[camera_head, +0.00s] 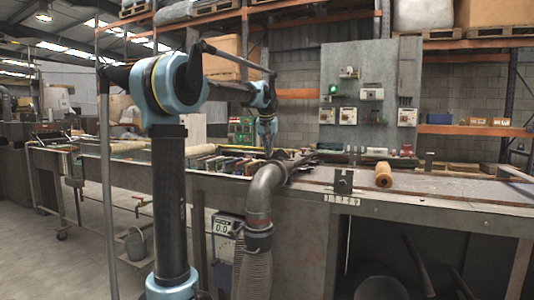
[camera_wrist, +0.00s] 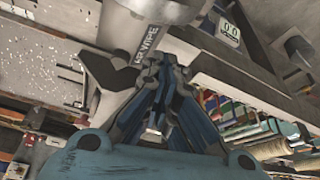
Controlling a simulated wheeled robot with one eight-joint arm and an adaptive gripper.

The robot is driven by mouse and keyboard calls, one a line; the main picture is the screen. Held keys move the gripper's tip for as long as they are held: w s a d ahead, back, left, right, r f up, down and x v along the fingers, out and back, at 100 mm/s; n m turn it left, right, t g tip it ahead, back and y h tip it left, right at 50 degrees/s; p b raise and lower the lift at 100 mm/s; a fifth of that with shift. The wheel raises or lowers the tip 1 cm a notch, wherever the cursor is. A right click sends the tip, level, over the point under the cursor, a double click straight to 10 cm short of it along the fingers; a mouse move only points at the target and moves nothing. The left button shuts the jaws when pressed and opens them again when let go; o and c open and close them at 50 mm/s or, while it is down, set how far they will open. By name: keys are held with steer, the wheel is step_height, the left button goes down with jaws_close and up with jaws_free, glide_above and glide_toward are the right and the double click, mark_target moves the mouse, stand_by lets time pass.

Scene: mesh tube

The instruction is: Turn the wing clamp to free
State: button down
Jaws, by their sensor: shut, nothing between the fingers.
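My gripper (camera_head: 268,152) is at the end of the arm, just above the bench by the top of the grey bent pipe (camera_head: 262,190). In the wrist view my gripper (camera_wrist: 168,66) is shut and empty, its fingertips close together. A dark, wing-shaped piece (camera_wrist: 104,72), which looks like the wing clamp, lies just left of the fingertips, against a grey tube (camera_wrist: 143,40) with lettering. The fingers hide part of this area, and I cannot tell whether they touch the piece. In the head view the clamp cannot be made out clearly.
A ribbed hose (camera_head: 252,275) hangs below the pipe. A row of coloured items (camera_head: 222,163) lies left of my gripper. A black block (camera_head: 342,181) and a wooden roller (camera_head: 383,174) sit on the bench to the right. A meter (camera_head: 224,228) is under the bench.

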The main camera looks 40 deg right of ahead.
steer(key=shift+s+a, duration=0.2)
steer(key=shift+a, duration=0.25)
steer(key=a, duration=0.1)
steer(key=s+a, duration=0.1)
steer(key=a, duration=0.1)
steer(key=shift+s, duration=0.25)
steer(key=v, duration=0.9)
steer(key=shift+w+a+r, duration=0.2)
steer(key=shift+w+r, duration=0.05)
steer(key=shift+r, duration=0.2)
steer(key=a+f+n+y, duration=0.1)
steer(key=a+f+n, duration=0.1)
steer(key=a+f, duration=0.6)
steer(key=w+a+f+n, duration=0.1)
steer(key=a+f, duration=0.2)
steer(key=a, duration=0.9)
steer(key=a+f+n+y, duration=0.1)
steer(key=a+f+n, duration=0.1)
steer(key=a+f, duration=0.6)
steer(key=s+a+f+n, duration=0.2)
steer(key=s+a+f, duration=0.6)
steer(key=a+f, duration=0.2)
steer(key=s+a+f+n+y, duration=0.1)
steer(key=s+a+f+n, duration=0.2)
steer(key=s+a+f, duration=0.5)
steer(key=a+f, duration=0.3)
steer(key=f, duration=0.3)
steer(key=shift+g, duration=0.3)
